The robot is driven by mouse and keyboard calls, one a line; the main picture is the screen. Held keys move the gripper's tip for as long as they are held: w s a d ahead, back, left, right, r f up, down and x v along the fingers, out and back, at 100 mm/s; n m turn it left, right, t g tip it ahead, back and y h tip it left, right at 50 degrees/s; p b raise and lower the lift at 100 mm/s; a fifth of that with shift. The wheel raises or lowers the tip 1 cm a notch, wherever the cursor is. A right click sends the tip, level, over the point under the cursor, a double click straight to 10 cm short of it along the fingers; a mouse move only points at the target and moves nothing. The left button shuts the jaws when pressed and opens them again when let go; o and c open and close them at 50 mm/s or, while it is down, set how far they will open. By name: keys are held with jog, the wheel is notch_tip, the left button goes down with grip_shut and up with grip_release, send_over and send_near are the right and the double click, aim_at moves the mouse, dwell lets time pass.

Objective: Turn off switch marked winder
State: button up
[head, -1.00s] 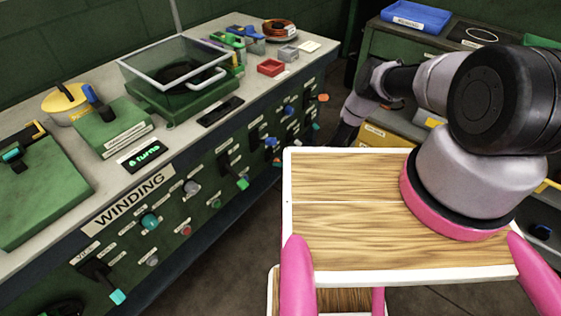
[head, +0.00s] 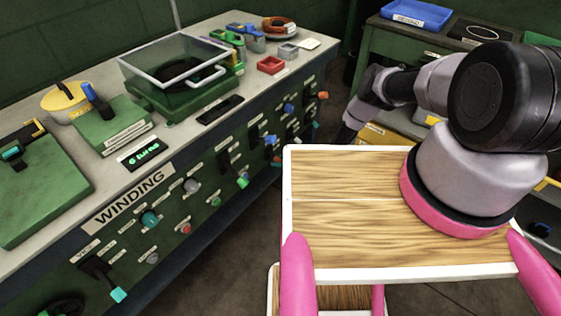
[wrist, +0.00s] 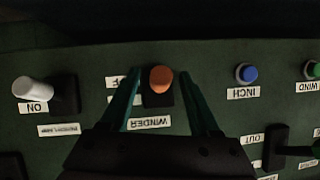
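The winder switch (wrist: 161,79) has an orange knob on a dark base. It stands above an upside-down label reading WINDER (wrist: 150,123) in the wrist view. A partly covered label ending in FF (wrist: 118,82) is at its left. My gripper (wrist: 160,88) is open, with one teal finger on each side of the orange knob. Clear gaps show between the knob and both fingers. In the head view an orange-tipped switch (head: 323,95) shows at the far right end of the green panel. My fingers cannot be made out there.
In the wrist view, a white-handled switch (wrist: 33,89) is at left. A blue INCH button (wrist: 246,73) and a green-tipped lever (wrist: 290,148) are at right. The WINDING bench (head: 130,196) stands left in the head view. A second bench with a blue tray (head: 417,14) is at right.

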jog(key=v, duration=1)
jog(key=shift+s+d+r, duration=0.15)
jog(key=shift+s+d, duration=0.05)
jog(key=shift+d, duration=0.15)
dwell(0.3)
